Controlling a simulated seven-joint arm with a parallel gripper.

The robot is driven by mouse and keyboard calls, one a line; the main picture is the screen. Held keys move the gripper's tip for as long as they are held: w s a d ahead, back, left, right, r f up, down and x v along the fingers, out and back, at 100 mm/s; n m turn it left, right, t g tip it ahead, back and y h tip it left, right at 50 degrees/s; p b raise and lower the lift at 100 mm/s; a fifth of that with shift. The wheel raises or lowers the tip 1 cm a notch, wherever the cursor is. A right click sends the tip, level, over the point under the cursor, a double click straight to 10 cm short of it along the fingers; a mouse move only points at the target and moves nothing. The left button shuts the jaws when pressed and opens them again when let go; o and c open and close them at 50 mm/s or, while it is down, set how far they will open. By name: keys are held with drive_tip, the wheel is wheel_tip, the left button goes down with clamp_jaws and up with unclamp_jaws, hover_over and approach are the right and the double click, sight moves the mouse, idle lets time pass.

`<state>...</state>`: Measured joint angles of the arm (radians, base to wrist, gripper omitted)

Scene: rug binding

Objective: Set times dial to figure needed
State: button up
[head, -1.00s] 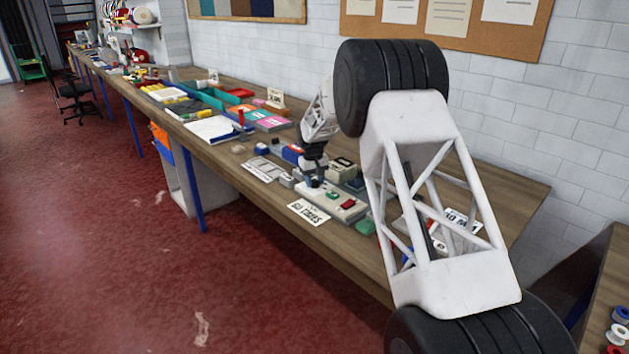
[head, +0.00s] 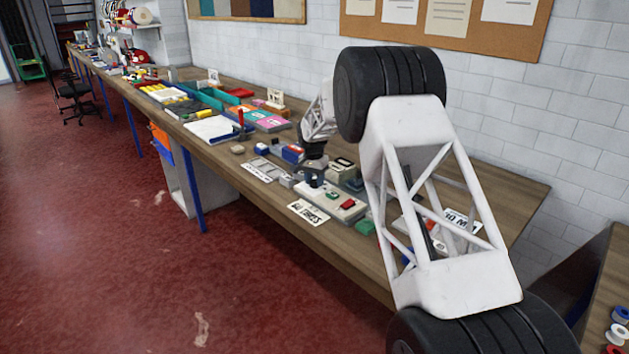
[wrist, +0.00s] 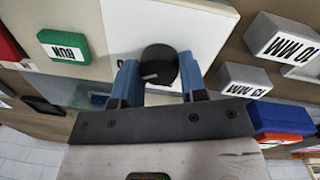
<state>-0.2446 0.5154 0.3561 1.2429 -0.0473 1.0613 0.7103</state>
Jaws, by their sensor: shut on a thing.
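The times dial is a black round knob (wrist: 158,66) with a pale pointer mark, on a white panel (wrist: 205,28) in the wrist view. My gripper (wrist: 158,80) has its two blue fingers on either side of the knob, shut on it. In the head view my gripper (head: 314,180) points down at the left end of the pale control box (head: 335,207). A white card with black lettering (head: 309,212), seemingly ending in TIMES, lies in front of the box. The dial's figures are mostly hidden; only part of one shows left of the knob.
A green RUN button (wrist: 64,46) is left of the dial. Grey blocks marked 10 MM (wrist: 282,42) stand to the right, with a blue and red block (wrist: 280,120) nearby. The wooden bench (head: 225,165) is crowded behind the box. A green block (head: 364,228) lies right of it.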

sight(314, 180)
drive_tip(key=shift+m, duration=0.9)
drive_tip(key=o, duration=0.9)
drive_tip(key=shift+o, duration=0.2)
drive_tip(key=shift+r, duration=0.1)
drive_tip(key=shift+w+a+r, duration=0.1)
drive_tip(key=shift+a+r, duration=0.05)
drive_tip(key=shift+r, duration=3.6)
drive_tip(key=shift+r, duration=0.1)
